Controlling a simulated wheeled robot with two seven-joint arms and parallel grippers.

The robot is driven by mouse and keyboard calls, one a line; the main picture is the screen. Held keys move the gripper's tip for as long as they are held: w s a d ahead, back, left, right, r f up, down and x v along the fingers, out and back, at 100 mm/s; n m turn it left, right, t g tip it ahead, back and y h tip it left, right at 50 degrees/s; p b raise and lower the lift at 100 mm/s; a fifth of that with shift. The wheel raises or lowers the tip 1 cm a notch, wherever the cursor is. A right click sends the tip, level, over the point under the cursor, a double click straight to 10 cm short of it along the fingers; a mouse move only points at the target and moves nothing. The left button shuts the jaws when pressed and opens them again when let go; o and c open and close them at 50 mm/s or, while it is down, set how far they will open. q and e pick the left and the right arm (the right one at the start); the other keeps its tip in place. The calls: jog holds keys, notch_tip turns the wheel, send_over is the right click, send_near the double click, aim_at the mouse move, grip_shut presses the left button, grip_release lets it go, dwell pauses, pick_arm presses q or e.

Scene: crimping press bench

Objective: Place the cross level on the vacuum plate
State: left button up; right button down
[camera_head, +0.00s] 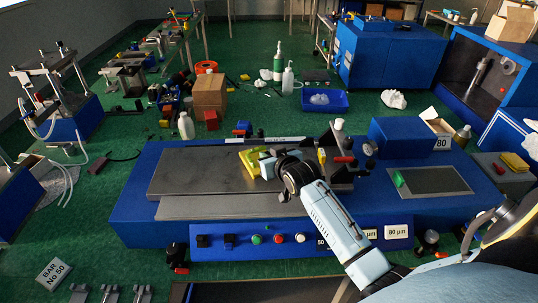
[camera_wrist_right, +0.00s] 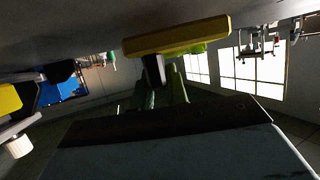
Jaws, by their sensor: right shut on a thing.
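The cross level (camera_head: 249,162) is a yellow piece at the tip of my right gripper (camera_head: 266,166), over the right part of the dark vacuum plate (camera_head: 195,172). The right gripper is shut on it, and the wrist hides part of the level in the head view. In the right wrist view the level (camera_wrist_right: 180,37) shows as a yellow bar with green parts, close to a grey surface along the top. I cannot tell whether it touches the plate. My left gripper is not in view.
The plate lies on a blue machine with a front button panel (camera_head: 290,238). Right of my gripper stand a small upright fixture (camera_head: 338,150) and a blue block (camera_head: 405,137). The left part of the plate is clear. A white bottle (camera_head: 186,126) stands behind the machine.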

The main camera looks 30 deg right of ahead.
jog(key=shift+f, duration=0.35)
jog(key=c, duration=1.4)
grip_release()
jog(key=shift+r, duration=0.1)
jog(key=shift+r, duration=0.35)
jog(key=v, duration=1.2)
jog(key=shift+r, duration=0.1)
